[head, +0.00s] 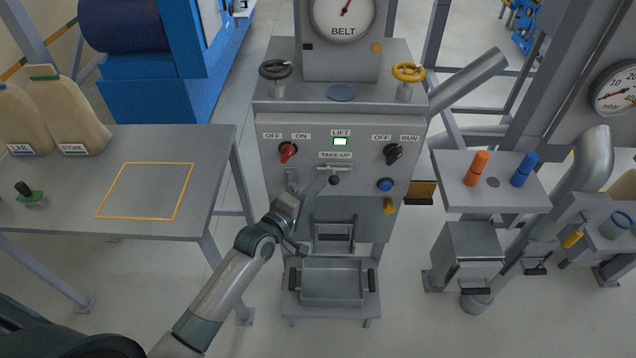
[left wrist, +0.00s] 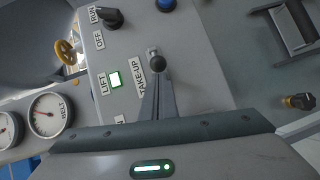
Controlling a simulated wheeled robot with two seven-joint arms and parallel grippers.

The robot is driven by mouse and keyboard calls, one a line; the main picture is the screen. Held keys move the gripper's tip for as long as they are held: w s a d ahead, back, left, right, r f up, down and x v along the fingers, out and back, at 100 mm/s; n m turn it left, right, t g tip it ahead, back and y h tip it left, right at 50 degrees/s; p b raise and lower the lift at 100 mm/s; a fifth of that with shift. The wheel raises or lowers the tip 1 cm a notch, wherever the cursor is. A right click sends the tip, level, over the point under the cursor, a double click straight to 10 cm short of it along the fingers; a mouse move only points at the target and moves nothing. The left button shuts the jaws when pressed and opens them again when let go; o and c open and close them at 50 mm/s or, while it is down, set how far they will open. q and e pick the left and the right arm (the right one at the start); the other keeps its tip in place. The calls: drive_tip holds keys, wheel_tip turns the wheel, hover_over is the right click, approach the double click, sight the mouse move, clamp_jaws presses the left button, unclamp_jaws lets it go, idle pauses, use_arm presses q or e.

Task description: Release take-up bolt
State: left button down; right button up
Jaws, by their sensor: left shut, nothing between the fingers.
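In the left wrist view the bolt's knob (left wrist: 157,62) is just beyond my fingertips. My left gripper (head: 322,183) comes up from the lower left with its fingers shut and empty. Its fingertips (left wrist: 158,76) are close to the knob; I cannot tell whether they touch it. A lit green LIFT lamp (head: 340,141) is above the label. My right gripper is not in view.
A red switch (head: 288,152), a black switch (head: 393,153) and a blue button (head: 385,185) flank the bolt. A metal tray (head: 333,283) stands below. A table (head: 215,160) is at left. A shelf with orange and blue pegs (head: 450,190) is at right.

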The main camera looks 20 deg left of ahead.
sight(336, 181)
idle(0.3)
use_arm(q)
drive_tip(key=shift+d, duration=0.15)
drive_tip(key=shift+w+d+p, duration=0.25)
drive_tip(key=shift+d, duration=0.6)
drive_tip(key=shift+w+d+p, duration=0.2)
drive_tip(key=shift+w+d, duration=0.05)
drive_tip(key=shift+d, duration=0.55)
drive_tip(key=shift+a+r, duration=0.1)
